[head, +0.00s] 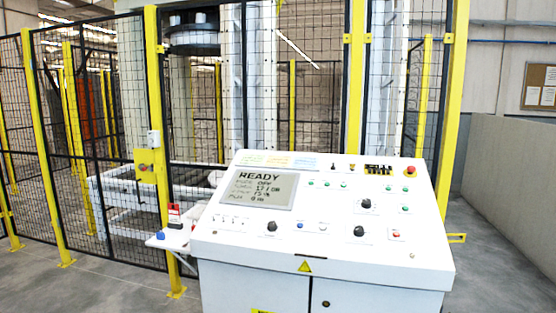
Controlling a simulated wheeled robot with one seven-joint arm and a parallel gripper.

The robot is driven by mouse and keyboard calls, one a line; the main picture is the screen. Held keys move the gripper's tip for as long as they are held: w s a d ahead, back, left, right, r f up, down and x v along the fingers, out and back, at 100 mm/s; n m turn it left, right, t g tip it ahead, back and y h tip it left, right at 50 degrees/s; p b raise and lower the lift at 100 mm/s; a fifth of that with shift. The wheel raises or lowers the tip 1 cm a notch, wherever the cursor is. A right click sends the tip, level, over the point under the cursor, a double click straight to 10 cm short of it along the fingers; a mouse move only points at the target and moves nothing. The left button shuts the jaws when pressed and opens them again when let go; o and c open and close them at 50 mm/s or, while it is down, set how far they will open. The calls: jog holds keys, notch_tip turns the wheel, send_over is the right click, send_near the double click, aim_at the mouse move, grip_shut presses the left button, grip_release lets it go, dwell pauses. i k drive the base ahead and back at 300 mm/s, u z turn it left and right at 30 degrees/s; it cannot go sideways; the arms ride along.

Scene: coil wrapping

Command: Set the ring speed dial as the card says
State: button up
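A white sloped control console (420,255) stands in front of me. It carries a black knob (365,203) at upper right, a second black knob (359,231) below it, and a third black knob (272,226) under the screen. Their labels are too small to read, so I cannot tell which is the ring speed dial. The screen (268,188) reads READY above several smaller lines. Small printed cards with coloured headings, such as a greenish one (251,159), lie along the console's top edge; their text is unreadable. My gripper is not in view.
The console also has green buttons, a red emergency stop (409,171) and a red switch (395,233). A small side shelf (172,240) holds a red and white item (175,216). Yellow-posted mesh fencing (95,130) stands behind. Grey floor (500,270) at right is clear.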

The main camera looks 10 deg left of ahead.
aim_at(366, 203)
jog(key=u, duration=0.8)
jog(key=i, duration=1.7)
jog(key=z, duration=0.35)
